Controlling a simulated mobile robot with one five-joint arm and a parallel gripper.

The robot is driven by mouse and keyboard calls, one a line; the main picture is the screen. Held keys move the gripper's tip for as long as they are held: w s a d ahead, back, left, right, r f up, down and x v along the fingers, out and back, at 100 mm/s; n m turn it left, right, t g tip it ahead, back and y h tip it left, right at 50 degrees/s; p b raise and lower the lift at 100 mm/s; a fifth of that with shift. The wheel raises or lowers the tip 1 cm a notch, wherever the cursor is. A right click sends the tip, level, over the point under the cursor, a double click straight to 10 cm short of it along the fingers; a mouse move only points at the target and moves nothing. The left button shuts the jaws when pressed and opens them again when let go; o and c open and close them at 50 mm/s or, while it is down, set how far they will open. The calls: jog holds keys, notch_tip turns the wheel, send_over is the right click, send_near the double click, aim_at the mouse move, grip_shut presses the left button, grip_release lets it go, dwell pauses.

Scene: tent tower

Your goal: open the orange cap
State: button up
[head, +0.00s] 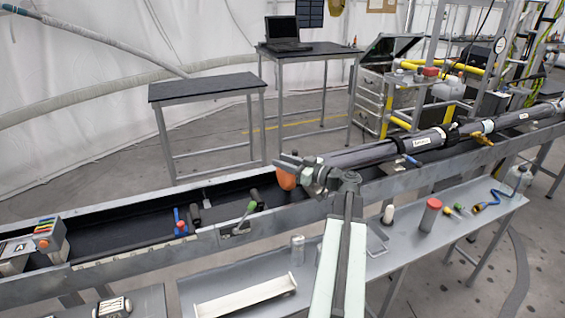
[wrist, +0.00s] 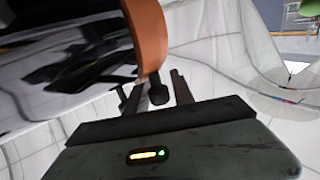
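The orange cap (head: 287,177) is at the left end of the long dark tube (head: 365,156) in the head view. In the wrist view the orange cap (wrist: 149,38) shows as a curved band at the top, cut off by the frame. A dark knob (wrist: 158,93) sits just below its edge. My gripper (wrist: 154,92) has its two fingers apart, with the knob between them and no clear contact. In the head view my gripper (head: 307,166) is beside the cap, partly hidden by my arm. Whether the cap is closed fully is not clear.
The tube lies along a metal trough (head: 130,221) holding small tools. A lower shelf in front carries a white tray (head: 245,296), a clear cylinder (head: 298,250) and a red-topped can (head: 430,214). A small black-topped table (head: 207,87) stands behind.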

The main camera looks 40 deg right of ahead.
grip_shut()
dwell(1.4)
